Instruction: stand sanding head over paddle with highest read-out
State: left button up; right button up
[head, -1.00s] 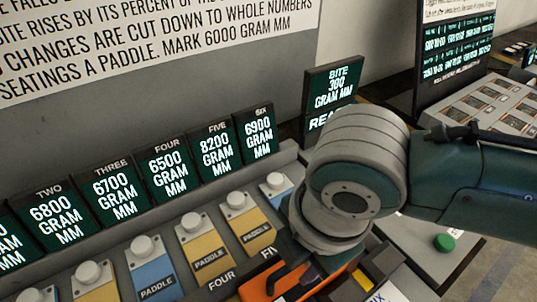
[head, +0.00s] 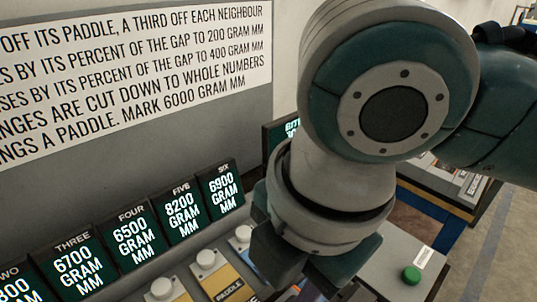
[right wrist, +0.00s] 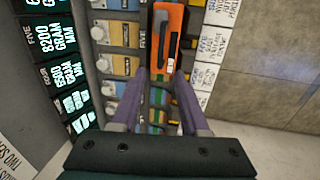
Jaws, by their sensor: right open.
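In the head view my right arm hides the sanding head. The FIVE read-out (head: 181,211) shows 8200, the highest readable. SIX (head: 222,189) shows 6900, FOUR (head: 135,238) 6500 and THREE (head: 78,265) 6700; TWO is cut off. My left gripper is not in view.
A bite read-out (head: 279,132) stands behind my right arm, mostly hidden. A green button (head: 411,275) sits on a grey panel at the right. A rule board (head: 130,75) leans behind the read-outs. White label plates (right wrist: 211,45) line the paddle row's other side.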

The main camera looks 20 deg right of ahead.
jog(key=s+a+m+y, duration=0.2)
jog(key=s+a+m, duration=0.1)
jog(key=a+m, duration=0.15)
jog(key=s+d+f+m+t+h, duration=0.1)
jog(key=s+d+m, duration=0.2)
jog(key=d+m, duration=0.3)
jog(key=s+d+m+h, duration=0.1)
jog(key=s+d+m, duration=0.3)
jog(key=d+m, duration=0.3)
jog(key=shift+s+d+f+m+t+h, duration=0.15)
jog(key=shift+f+m+t+h, duration=0.2)
jog(key=shift+m, duration=0.9)
